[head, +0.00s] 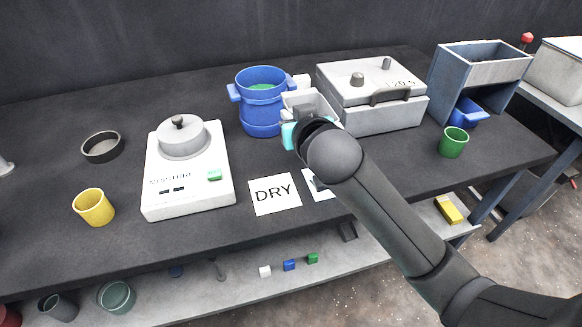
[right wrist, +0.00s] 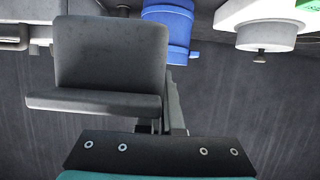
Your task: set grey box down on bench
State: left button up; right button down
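The grey box (head: 312,99) is a small light-grey open box in the head view, between the blue pot and the large lidded grey case. My right gripper (head: 291,134) is at its near side, its fingers mostly hidden by my wrist. In the right wrist view the box (right wrist: 110,55) fills the upper left, and my thin fingers (right wrist: 168,110) appear closed together at its edge. Whether its base touches the bench (head: 60,150) cannot be told. My left gripper is not in view.
Behind and beside the box are the blue pot (head: 262,118) and the lidded case (head: 372,108). Bare bench lies between the analyser and the dark ring (head: 102,147).

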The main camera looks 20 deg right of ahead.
notch_tip(320, 180, down, 8)
jog(key=shift+f+b, duration=0.1)
jog(key=shift+b, duration=1.05)
notch_tip(320, 180, down, 4)
jog(key=shift+r+b, duration=0.15)
jog(key=shift+b, duration=0.55)
jog(key=shift+r, duration=0.1)
jog(key=shift+f, duration=0.25)
jog(key=c, duration=1.1)
grip_release()
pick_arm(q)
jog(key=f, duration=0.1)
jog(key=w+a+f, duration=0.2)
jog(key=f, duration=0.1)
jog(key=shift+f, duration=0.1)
pick_arm(e)
jog(key=shift+r, duration=0.1)
